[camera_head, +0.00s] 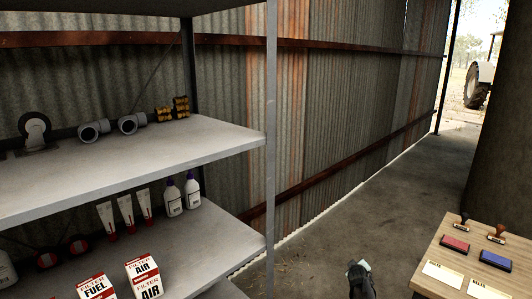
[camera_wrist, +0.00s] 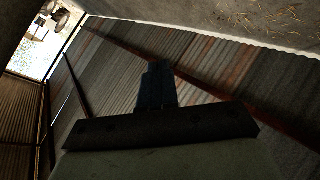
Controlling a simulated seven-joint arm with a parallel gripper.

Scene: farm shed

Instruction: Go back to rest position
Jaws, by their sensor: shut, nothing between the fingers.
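My gripper (camera_head: 360,270) shows at the bottom of the head view, right of the shelf rack and left of the wooden table. It is held in the open space between them and touches nothing that I can see. In the wrist view my gripper's dark fingers (camera_wrist: 155,85) are together with nothing between them. Behind them that view shows the corrugated wall, tilted, and a strip of floor.
A metal shelf rack (camera_head: 150,160) fills the left, with pipe fittings, tubes, bottles and filter boxes (camera_head: 145,276). A wooden table (camera_head: 440,255) at lower right holds stamps, a red ink pad (camera_head: 455,244), a blue ink pad (camera_head: 495,261) and cards. The concrete floor (camera_head: 400,180) between is clear.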

